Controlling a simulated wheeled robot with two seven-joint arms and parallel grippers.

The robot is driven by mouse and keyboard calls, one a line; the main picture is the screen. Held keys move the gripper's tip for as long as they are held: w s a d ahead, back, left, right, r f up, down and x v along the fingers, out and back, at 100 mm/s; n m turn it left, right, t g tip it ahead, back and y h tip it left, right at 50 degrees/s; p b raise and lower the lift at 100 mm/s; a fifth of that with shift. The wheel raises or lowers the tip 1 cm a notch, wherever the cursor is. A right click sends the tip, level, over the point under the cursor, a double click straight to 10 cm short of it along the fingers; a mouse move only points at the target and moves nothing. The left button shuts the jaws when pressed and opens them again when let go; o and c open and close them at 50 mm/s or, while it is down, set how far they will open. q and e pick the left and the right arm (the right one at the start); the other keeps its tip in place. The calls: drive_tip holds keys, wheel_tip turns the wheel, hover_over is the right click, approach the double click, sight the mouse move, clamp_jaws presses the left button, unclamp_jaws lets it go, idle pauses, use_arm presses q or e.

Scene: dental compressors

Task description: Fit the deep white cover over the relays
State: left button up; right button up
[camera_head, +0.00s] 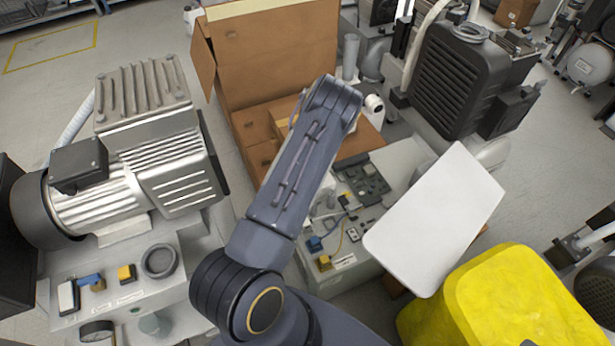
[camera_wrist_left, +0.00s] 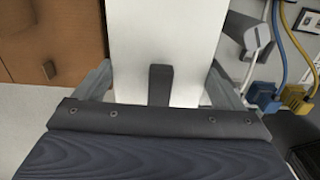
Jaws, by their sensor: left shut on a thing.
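My left gripper (camera_wrist_left: 160,88) is shut on a white piece, seemingly the deep white cover (camera_wrist_left: 165,35), which stretches away from the fingers past the top edge of the left wrist view. In the head view my own left arm hides this gripper and the piece in it. Dark blocks, likely the relays (camera_head: 362,180), sit in the open control unit (camera_head: 345,276) just right of my arm. Part of that unit is hidden by my arm. My right gripper is in neither view.
A large white panel (camera_head: 435,222) slants beside the control unit, with a yellow object (camera_head: 510,305) below it. An open cardboard box (camera_head: 275,60) stands behind my arm. Blue (camera_head: 315,243) and yellow (camera_head: 323,262) connectors with cables are close by. A compressor (camera_head: 150,150) stands left.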

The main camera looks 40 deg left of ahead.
use_arm(q)
drive_tip(key=shift+f+b, duration=0.5)
drive_tip(key=shift+f, duration=0.25)
drive_tip(key=shift+f+b, duration=0.3)
drive_tip(key=shift+b, duration=0.05)
drive_tip(key=o, duration=0.8)
drive_tip(key=shift+r, duration=0.1)
wheel_tip(320, 180, up, 7)
drive_tip(key=p, duration=0.5)
